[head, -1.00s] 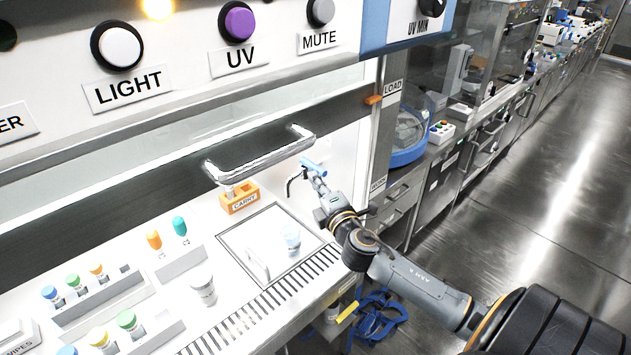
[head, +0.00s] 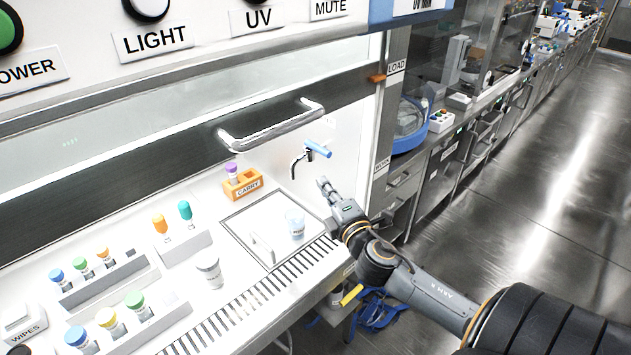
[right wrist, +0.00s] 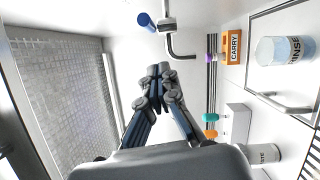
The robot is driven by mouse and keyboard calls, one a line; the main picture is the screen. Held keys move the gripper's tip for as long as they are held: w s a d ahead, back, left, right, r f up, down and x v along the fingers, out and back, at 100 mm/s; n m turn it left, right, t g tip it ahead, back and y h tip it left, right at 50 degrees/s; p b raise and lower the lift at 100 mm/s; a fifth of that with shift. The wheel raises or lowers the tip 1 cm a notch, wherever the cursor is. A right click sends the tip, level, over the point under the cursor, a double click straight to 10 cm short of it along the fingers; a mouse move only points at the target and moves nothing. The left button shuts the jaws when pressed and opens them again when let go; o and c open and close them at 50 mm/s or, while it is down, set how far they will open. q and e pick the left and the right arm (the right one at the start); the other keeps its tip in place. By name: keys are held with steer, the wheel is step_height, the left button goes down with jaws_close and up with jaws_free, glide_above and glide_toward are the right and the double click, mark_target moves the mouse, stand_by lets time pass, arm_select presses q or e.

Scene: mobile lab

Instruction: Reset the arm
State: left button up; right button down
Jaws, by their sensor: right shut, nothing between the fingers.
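My right gripper (head: 324,186) is at the right side of the cabinet opening, below and slightly right of the blue-handled tap (head: 318,149). In the right wrist view the gripper (right wrist: 158,72) has its fingertips together with nothing between them. The tap's spout (right wrist: 180,48) shows just beyond the fingertips, apart from them. My left gripper is in neither view.
An orange CARRY rack (head: 243,187) with a purple-capped vial stands at the back. A RINSE beaker (head: 295,224) stands on a framed panel. A WASTE cup (head: 209,272) and racks of coloured-cap vials are left. The sash handle (head: 270,130) hangs above.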

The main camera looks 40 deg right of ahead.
steer(key=s+a+f+m+g, duration=0.3)
steer(key=s+f+m+g, duration=0.15)
steer(key=s+f, duration=0.2)
steer(key=s+a+f+m+g, duration=0.35)
steer(key=s+f+m, duration=0.25)
steer(key=f, duration=0.2)
steer(key=s+a+f+m+g+y, duration=0.2)
steer(key=s+a+f+g+y, duration=0.1)
steer(key=s+a, duration=0.35)
steer(key=s+a+f+m+g+y, duration=0.2)
steer(key=s+a+f+m+g, duration=0.1)
steer(key=s+a, duration=0.4)
step_height(320, 180, down, 26)
steer(key=a+r+g, duration=0.1)
steer(key=g, duration=0.1)
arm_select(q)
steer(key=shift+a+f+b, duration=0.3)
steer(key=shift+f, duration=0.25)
arm_select(e)
steer(key=s+d+f, duration=0.2)
steer(key=s+f, duration=1.5)
steer(key=shift+s+d+f+n+g, duration=0.15)
steer(key=shift+s+d+n+g, duration=0.2)
steer(key=shift+n+g, duration=0.1)
